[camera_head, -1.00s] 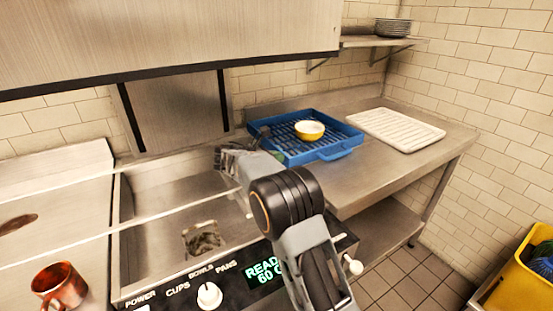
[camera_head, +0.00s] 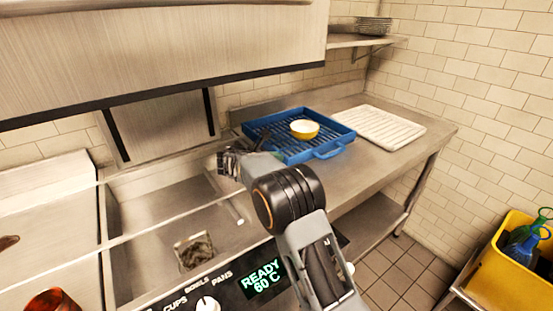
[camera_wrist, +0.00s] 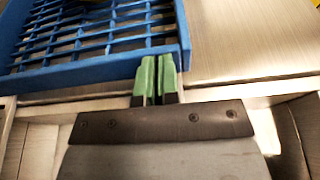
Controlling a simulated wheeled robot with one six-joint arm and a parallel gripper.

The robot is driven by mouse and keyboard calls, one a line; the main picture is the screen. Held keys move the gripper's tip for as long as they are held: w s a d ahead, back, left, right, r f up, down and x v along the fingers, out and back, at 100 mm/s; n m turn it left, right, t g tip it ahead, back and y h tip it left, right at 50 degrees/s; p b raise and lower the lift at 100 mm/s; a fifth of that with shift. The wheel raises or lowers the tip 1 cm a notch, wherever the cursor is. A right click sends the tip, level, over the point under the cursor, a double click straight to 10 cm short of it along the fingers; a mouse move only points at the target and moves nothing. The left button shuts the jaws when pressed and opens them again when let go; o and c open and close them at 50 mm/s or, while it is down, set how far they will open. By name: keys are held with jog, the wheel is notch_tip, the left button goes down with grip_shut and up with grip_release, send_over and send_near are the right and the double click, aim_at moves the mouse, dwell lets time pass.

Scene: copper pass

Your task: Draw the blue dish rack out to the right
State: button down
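The blue dish rack (camera_head: 290,156) sits on the steel counter right of the sink, with a slatted floor and a loop handle on its near side. It also shows in the wrist view (camera_wrist: 95,67). A yellow bowl with a pale inside (camera_head: 304,130) stands in it. My gripper (camera_head: 246,163) is at the rack's left, sink-side end. In the wrist view its green fingers (camera_wrist: 157,76) are close together at the rack's wall, near a corner. Only a thin gap shows between them, with nothing clearly held. Whether they touch the wall is unclear.
The sink (camera_head: 160,210) lies left. A shelf with stacked plates (camera_head: 374,27) hangs behind. A yellow bin with bottles (camera_head: 510,262) stands lower right.

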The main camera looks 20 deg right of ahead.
jog(key=v, duration=0.4)
jog(key=p+v, duration=0.1)
jog(key=v, duration=0.8)
jog(key=shift+s+a+f, duration=0.1)
jog(key=shift+s, duration=0.25)
jog(key=s+d+r+m+g+y+p, duration=0.2)
jog(key=s+d+r+m+y, duration=0.15)
jog(key=s+d+m, duration=0.2)
jog(key=s+d+m+y+p, duration=0.2)
jog(key=s+m+y, duration=0.3)
jog(key=s+m, duration=0.3)
jog(key=s+d+m+y+p, duration=0.2)
jog(key=s+m+y, duration=0.3)
jog(key=s, duration=1)
jog(key=m, duration=0.3)
jog(key=shift+s+d+t+p, duration=0.25)
jog(key=shift+s+t+p, duration=0.05)
jog(key=shift+s+p, duration=0.1)
